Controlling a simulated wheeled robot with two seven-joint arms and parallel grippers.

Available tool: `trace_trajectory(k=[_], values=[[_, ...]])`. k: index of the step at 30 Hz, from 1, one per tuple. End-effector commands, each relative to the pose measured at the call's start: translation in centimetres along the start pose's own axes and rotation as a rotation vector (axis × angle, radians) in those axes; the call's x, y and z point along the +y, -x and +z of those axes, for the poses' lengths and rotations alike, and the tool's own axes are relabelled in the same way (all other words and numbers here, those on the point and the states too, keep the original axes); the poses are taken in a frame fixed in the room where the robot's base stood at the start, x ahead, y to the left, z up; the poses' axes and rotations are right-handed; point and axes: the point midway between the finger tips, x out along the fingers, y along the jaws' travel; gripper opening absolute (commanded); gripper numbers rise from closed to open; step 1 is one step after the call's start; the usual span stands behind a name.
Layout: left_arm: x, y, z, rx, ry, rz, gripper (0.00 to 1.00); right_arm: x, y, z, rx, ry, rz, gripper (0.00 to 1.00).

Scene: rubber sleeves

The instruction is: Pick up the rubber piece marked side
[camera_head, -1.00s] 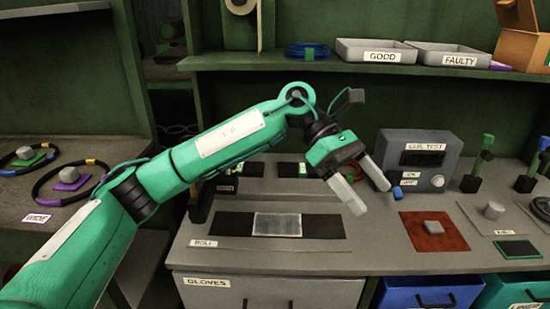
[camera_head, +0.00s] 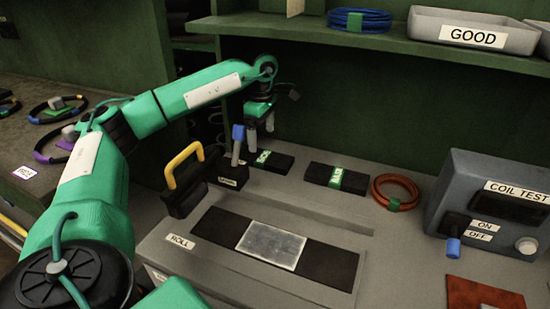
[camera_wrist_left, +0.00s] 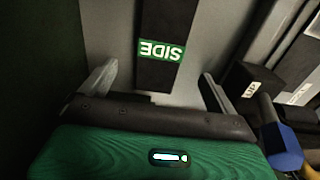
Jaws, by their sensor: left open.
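The rubber piece marked side (camera_wrist_left: 170,20) is a black strip with a green SIDE label. In the left wrist view it lies ahead between the two fingers, without contact that I can see. In the head view, the black piece (camera_head: 281,163) just below and right of my left gripper (camera_head: 261,134) appears to be the same one; its label is too small to read there. My left gripper points down, open and empty, close above and behind that piece's left end. My right gripper is out of view.
A second black piece with a green band (camera_head: 320,172) lies to the right, beside an orange ring (camera_head: 396,191). The coil test box (camera_head: 470,180) is far right.

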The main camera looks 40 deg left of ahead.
Motion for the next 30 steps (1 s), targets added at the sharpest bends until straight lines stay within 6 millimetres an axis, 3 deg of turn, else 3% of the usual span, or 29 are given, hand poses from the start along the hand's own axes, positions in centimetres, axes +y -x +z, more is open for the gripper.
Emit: trace_trajectory(k=[15,23,25,30], values=[[-0.1,-6.5,0.5,-0.002,-0.001,-0.002,0.94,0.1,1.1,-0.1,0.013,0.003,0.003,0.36],[-0.1,-6.9,0.5,-0.003,-0.001,-0.001,0.94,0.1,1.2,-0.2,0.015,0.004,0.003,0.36],[-0.1,-6.9,0.5,-0.003,-0.001,-0.001,0.86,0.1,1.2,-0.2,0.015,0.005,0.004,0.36],[-0.1,-6.9,0.6,-0.003,-0.002,-0.001,0.52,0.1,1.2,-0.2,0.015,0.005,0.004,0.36]])
